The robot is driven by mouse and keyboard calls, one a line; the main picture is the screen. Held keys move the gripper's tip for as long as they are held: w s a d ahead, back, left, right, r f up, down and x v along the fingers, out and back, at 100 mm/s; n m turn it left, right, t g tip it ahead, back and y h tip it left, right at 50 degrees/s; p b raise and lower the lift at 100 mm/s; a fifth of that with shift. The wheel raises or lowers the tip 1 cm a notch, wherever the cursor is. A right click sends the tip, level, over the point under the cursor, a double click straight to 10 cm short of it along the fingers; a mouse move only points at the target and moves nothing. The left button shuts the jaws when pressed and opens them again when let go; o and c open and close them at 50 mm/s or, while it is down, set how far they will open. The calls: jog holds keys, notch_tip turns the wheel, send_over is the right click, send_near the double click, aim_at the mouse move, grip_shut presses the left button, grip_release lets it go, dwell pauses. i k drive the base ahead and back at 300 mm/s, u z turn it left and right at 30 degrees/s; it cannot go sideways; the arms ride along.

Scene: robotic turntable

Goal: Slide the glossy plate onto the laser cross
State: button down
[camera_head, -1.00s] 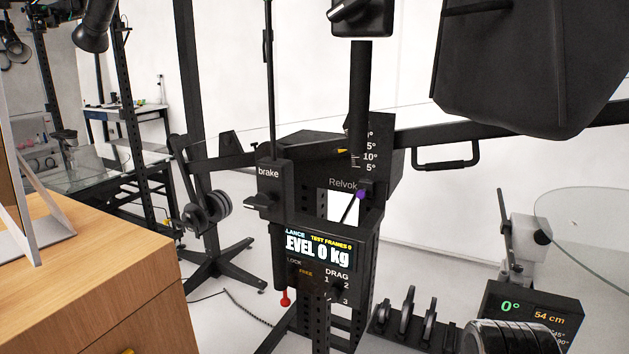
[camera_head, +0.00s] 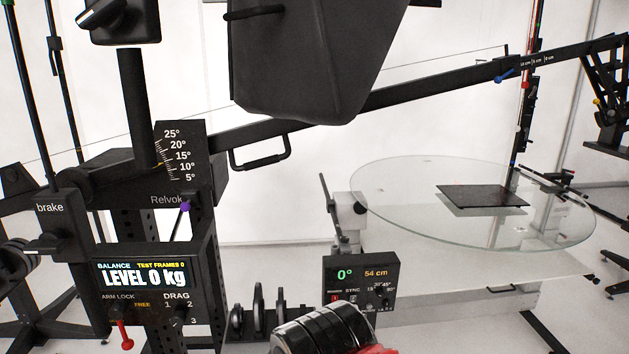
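A flat dark glossy plate (camera_head: 482,195) lies on the round glass turntable top (camera_head: 400,203), right of the middle of the glass. Its surface is nearly black, and a paler reflection or shadow shows along its front edge. I cannot make out a laser cross on the glass. My gripper is not clearly seen in this view.
A control box reading 0° and 54 cm (camera_head: 360,285) stands before the turntable. A black boom (camera_head: 400,98) slopes above the glass. A large black hanging shape (camera_head: 300,65) fills the upper middle. A brake and balance panel (camera_head: 145,275) stands at left. Black discs (camera_head: 322,330) are at bottom.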

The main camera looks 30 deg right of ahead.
aim_at(463, 197)
jog(key=z, duration=3.05)
jog(key=i, duration=0.45)
jog(key=u, duration=0.1)
